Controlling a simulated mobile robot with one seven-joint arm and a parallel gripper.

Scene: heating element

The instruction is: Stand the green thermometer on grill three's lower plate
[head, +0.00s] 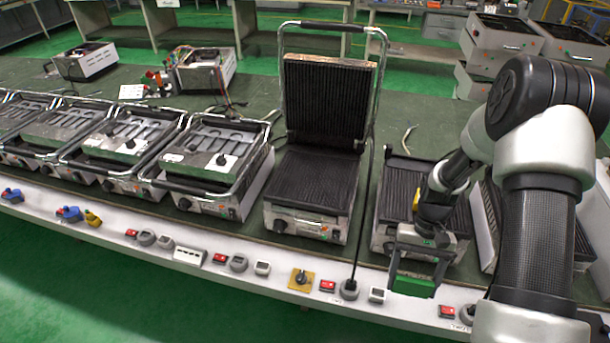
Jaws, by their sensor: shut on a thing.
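My gripper (414,279) is at the lower right, in front of the right-hand open grill. It is shut on a green block-shaped thing, the green thermometer (412,287), held above the bench's front edge. The middle grill has its ribbed lid (330,100) raised and its dark ribbed lower plate (312,182) bare. The right-hand grill has a ribbed plate (397,180) partly hidden by my arm. I see no number marks, so I cannot tell which is grill three. A small yellow thing (416,199) shows beside my wrist; its support is unclear.
Several closed grills (210,150) with chrome handles line the left. Switches, sockets and a yellow-plated knob (301,278) sit along the white front strip (205,272). A dark cable (366,215) runs down beside the middle grill. Opened appliances with wires (203,72) stand behind.

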